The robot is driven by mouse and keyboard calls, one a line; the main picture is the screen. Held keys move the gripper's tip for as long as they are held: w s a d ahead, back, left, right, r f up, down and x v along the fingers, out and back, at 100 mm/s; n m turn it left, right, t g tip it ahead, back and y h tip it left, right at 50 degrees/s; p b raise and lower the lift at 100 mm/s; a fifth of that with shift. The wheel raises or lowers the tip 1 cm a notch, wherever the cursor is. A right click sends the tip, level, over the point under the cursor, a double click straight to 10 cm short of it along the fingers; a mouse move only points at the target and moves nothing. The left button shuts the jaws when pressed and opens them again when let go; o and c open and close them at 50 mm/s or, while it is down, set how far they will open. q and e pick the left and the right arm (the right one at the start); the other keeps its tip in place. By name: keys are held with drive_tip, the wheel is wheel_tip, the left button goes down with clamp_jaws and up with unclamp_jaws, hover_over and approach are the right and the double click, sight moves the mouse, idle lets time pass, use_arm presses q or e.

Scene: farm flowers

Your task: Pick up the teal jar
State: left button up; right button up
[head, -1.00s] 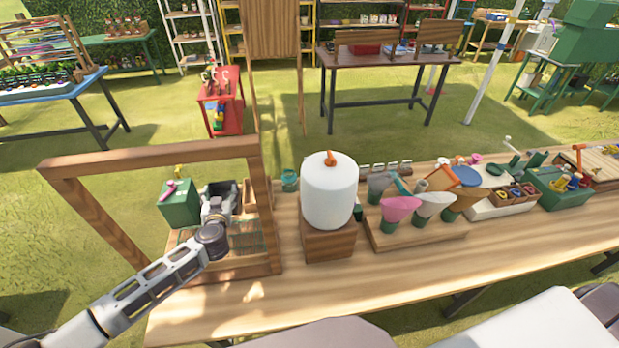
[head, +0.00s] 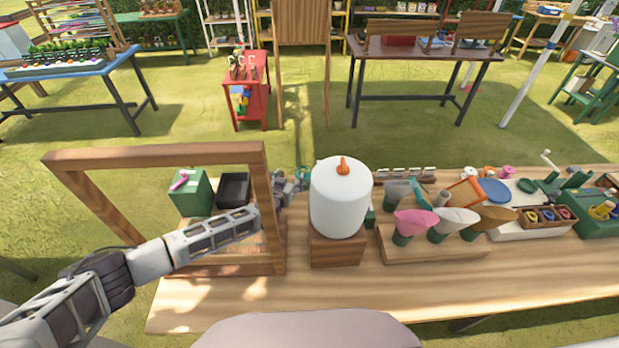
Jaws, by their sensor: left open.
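The small teal jar (head: 306,173) stands on the wooden table, behind and left of the white tank, and shows only in part. My left arm comes in from the left and passes behind the right post of the wooden frame. My left gripper (head: 294,183) is open at the jar's left side, very close to it. I cannot tell whether the fingers touch the jar or are around it. My right gripper is not in view.
The white tank (head: 340,200) with an orange knob stands on a wooden block (head: 336,250) just right of the jar. The wooden frame (head: 150,156) stands around my arm. A green box (head: 190,193) and a black bin (head: 233,190) are left. Cones crowd the right; the front edge is clear.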

use_arm(q)
drive_tip(key=shift+g+h, duration=0.3)
drive_tip(key=shift+g, duration=0.1)
drive_tip(key=d+f, duration=0.1)
drive_tip(key=s+d+f, duration=0.1)
drive_tip(key=d, duration=0.1)
drive_tip(key=shift+f, duration=0.2)
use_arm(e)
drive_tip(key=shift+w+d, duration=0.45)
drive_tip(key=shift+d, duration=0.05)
use_arm(q)
drive_tip(key=shift+x, duration=1.1)
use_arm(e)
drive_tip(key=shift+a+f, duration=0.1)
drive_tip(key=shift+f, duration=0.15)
use_arm(q)
drive_tip(key=shift+w+b, duration=0.15)
drive_tip(key=shift+b, duration=0.15)
drive_tip(key=shift+b+x, duration=0.85)
drive_tip(key=shift+x, duration=1.65)
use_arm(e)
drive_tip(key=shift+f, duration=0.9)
use_arm(q)
drive_tip(key=shift+a, duration=0.1)
drive_tip(key=c, duration=0.9)
